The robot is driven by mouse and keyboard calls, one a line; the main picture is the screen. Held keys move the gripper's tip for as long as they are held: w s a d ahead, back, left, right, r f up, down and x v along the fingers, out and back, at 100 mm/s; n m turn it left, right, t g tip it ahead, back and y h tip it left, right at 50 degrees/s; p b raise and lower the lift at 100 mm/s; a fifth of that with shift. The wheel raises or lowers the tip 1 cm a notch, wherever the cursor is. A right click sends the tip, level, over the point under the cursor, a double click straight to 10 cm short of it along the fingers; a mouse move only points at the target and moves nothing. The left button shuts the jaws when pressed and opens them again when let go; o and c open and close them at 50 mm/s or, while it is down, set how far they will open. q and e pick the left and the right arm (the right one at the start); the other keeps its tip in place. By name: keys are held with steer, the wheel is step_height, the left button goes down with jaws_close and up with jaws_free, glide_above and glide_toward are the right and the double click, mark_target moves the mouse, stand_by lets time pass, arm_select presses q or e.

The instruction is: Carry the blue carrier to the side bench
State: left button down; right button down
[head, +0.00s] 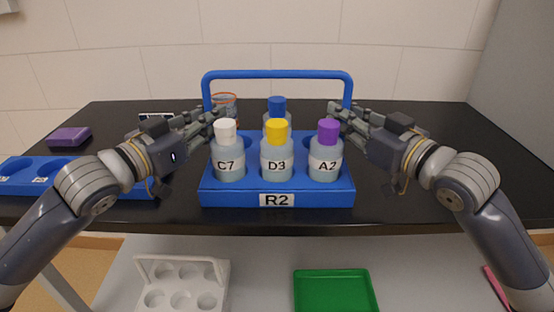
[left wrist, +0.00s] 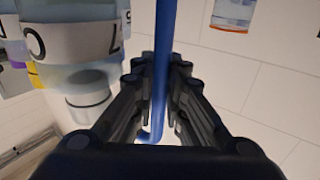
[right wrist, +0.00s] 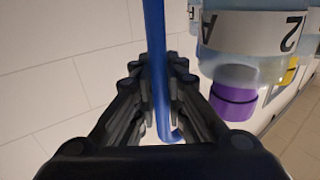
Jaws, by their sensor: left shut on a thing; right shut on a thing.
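The blue carrier (head: 230,196), labelled R2, stands upright on the black bench (head: 400,205), or very close above it; I cannot tell which. It holds bottles C7 with a white cap (head: 226,160), D3 with a yellow cap (head: 276,160) and A2 with a purple cap (head: 325,160), plus a blue-capped bottle (head: 277,106) behind. My left gripper (head: 213,117) is shut on the left upright of the blue handle (left wrist: 163,60). My right gripper (head: 341,115) is shut on the right upright, which also shows in the right wrist view (right wrist: 155,60). The side bench cannot be identified.
A clear beaker (head: 226,100) with an orange rim stands behind the handle. A white rack (head: 182,270) and a green tray (head: 335,290) lie on a lower surface in front.

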mark_target(205, 93)
arm_select(q)
steer(key=shift+r, duration=0.15)
arm_select(e)
steer(key=shift+r, duration=0.15)
arm_select(q)
steer(key=shift+w+r, duration=0.1)
arm_select(e)
steer(key=shift+w+r, duration=0.1)
